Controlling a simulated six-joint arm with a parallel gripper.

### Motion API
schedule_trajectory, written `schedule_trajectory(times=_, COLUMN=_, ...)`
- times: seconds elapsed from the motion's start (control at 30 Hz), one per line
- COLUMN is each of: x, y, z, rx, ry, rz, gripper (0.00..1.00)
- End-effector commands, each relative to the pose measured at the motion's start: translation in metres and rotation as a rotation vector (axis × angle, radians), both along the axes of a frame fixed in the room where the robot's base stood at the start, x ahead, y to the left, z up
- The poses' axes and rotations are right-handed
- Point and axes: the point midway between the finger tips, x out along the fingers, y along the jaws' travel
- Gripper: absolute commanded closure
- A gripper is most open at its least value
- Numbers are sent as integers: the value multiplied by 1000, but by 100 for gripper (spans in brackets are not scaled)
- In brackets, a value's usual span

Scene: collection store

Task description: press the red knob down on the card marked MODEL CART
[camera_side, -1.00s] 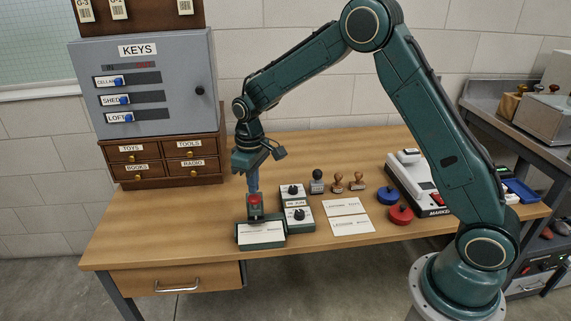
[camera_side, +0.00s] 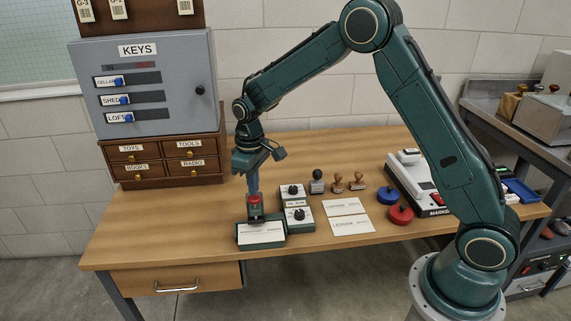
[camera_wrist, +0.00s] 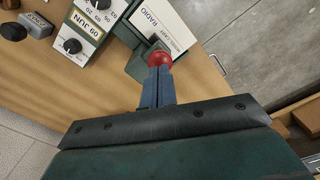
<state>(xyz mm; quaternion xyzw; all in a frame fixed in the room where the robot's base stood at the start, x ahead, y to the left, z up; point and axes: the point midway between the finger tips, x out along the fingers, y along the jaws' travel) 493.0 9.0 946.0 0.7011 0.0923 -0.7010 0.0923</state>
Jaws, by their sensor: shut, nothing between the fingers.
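The red knob (camera_side: 255,199) stands on top of a dark green press (camera_side: 262,239) near the front left of the table. A white card (camera_side: 261,232) lies at the front of the press; its print is too small to read in the side view. In the wrist view, the red knob (camera_wrist: 158,59) shows just beyond my fingertips, and the card (camera_wrist: 160,26) beside it reads RADIO, with part of it cut off. My gripper (camera_side: 254,190) points down, shut and empty, with its tips at the knob's top. I cannot tell whether they touch.
Stamps (camera_side: 338,183), two loose cards (camera_side: 352,226), and blue and red round pieces (camera_side: 401,215) lie further right. Small drawers (camera_side: 165,160) stand behind left. The front left tabletop is clear.

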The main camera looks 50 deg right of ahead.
Motion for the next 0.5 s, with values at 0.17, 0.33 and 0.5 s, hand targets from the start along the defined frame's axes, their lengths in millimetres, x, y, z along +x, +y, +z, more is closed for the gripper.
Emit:
schedule_trajectory(times=0.17, x=0, y=0, z=-4, rx=0, ry=1, rz=0, gripper=100)
schedule_trajectory(times=0.33, x=0, y=0, z=-8, rx=0, ry=1, rz=0, gripper=100)
schedule_trajectory(times=0.5, x=0, y=0, z=-12, rx=-1, ry=2, rz=0, gripper=100)
